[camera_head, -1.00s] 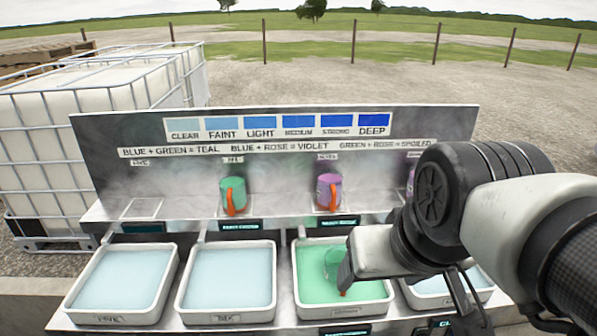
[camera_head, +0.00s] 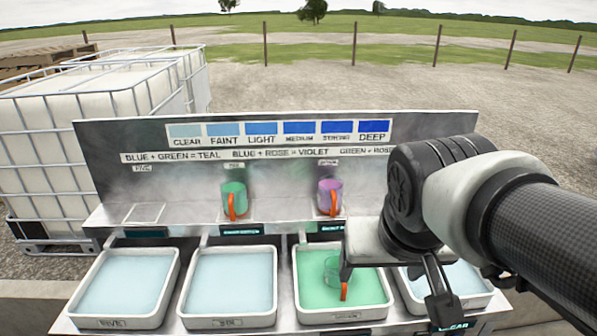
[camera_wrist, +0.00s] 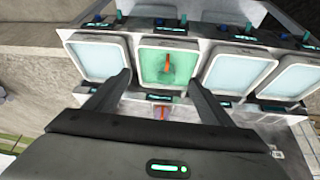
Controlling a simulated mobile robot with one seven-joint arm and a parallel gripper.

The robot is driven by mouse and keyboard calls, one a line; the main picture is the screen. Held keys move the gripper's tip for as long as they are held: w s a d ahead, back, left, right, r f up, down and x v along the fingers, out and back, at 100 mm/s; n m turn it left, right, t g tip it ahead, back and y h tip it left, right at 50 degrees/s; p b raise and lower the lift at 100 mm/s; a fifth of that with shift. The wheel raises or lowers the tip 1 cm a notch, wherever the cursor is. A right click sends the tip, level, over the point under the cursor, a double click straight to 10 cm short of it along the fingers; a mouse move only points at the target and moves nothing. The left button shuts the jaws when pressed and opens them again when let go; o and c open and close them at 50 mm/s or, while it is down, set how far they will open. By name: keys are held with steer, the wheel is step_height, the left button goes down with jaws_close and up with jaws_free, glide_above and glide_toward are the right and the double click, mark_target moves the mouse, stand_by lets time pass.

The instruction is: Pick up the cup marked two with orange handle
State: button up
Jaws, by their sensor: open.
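Cups with orange handles are in view; I cannot read a number on any. A translucent green cup (camera_head: 332,272) is in the green-filled tray (camera_head: 300,309); its handle also shows in the wrist view (camera_wrist: 167,64). A teal-green cup (camera_head: 233,199) and a violet cup (camera_head: 330,195) stand on the back shelf. My gripper (camera_wrist: 160,77) is open and empty, its two fingers apart, with the green tray between and beyond the tips in the wrist view. A small orange-red shape (camera_wrist: 162,112) shows between the fingers; I cannot tell what it is.
Pale-blue trays (camera_head: 128,280) (camera_head: 232,280) stand left of the green one, and another (camera_head: 462,280) stands right, partly behind my arm. A panel (camera_head: 280,155) with blue swatches rises behind the shelf. An empty square (camera_head: 145,213) is on the shelf's left. A caged tank (camera_head: 90,125) stands left.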

steer(key=w+a+f+m+g+p, duration=0.1)
steer(key=w+a+f+m+p, duration=0.1)
steer(key=w+f+p, duration=0.35)
steer(key=w+a+f+m+p, duration=0.1)
steer(key=w+a+f+p, duration=0.1)
steer(key=w, duration=0.6)
steer(key=shift+h, duration=0.5)
steer(key=shift+w+b+x, duration=0.15)
steer(key=shift+b+x, duration=1)
steer(key=shift+x, duration=3.1)
steer(key=shift+w+b+x, duration=0.15)
steer(key=shift+b+x, duration=0.95)
steer(key=shift+x, duration=3.1)
steer(key=shift+d+r, duration=0.1)
steer(key=shift+r, duration=0.05)
steer(key=c, duration=1.2)
steer(key=shift+r+m, duration=0.15)
steer(key=shift+m, duration=0.15)
